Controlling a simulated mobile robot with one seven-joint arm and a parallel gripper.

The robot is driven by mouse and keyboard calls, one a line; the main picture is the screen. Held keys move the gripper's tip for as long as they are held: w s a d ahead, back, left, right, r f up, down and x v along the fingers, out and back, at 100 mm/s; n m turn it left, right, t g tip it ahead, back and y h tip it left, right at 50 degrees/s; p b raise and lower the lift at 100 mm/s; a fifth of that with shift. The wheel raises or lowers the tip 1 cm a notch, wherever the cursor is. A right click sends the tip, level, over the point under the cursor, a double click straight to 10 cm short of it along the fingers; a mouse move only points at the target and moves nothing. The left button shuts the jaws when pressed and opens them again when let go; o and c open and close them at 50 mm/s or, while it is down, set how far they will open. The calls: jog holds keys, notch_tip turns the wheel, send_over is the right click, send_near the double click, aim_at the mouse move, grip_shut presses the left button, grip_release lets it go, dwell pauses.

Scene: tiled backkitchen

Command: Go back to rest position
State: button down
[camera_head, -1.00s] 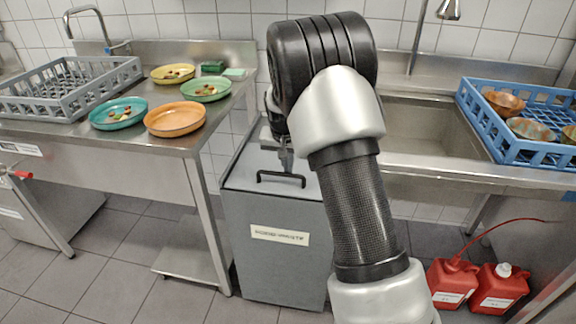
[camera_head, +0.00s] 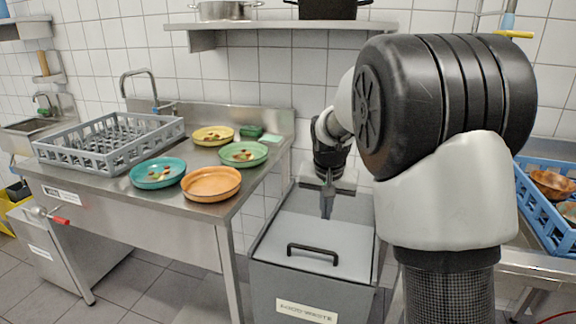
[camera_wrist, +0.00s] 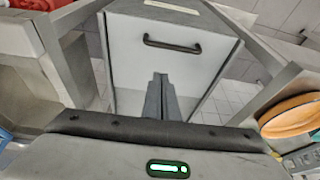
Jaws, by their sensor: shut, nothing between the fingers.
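My gripper (camera_head: 327,204) hangs above the grey food-waste bin (camera_head: 290,276), pointing down, with its fingers together and nothing between them. The bin's lid (camera_head: 330,240) is on, and its black handle (camera_head: 313,252) is in front of my fingertips in the head view. In the wrist view my closed fingers (camera_wrist: 161,84) show over the lid, with the handle (camera_wrist: 172,44) beyond them. I cannot tell the exact gap between fingertips and lid. My arm covers much of the right side of the head view.
A blue crate (camera_head: 535,212) with bowls stands at right. A shelf with pots (camera_head: 230,40) is above.

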jog(key=s+r+n+t+y, duration=0.1)
jog(key=s+r, duration=0.4)
jog(key=s, duration=0.3)
jog(key=s+r+n, duration=0.1)
jog(key=s+r, duration=0.4)
jog(key=s, duration=0.4)
jog(key=s+a+n+t, duration=0.1)
jog(key=s+n, duration=0.1)
jog(key=s, duration=1.2)
notch_tip(320, 180, up, 20)
jog(key=p, duration=2)
jog(key=shift+s+a+p, duration=0.15)
jog(key=shift+p, duration=0.2)
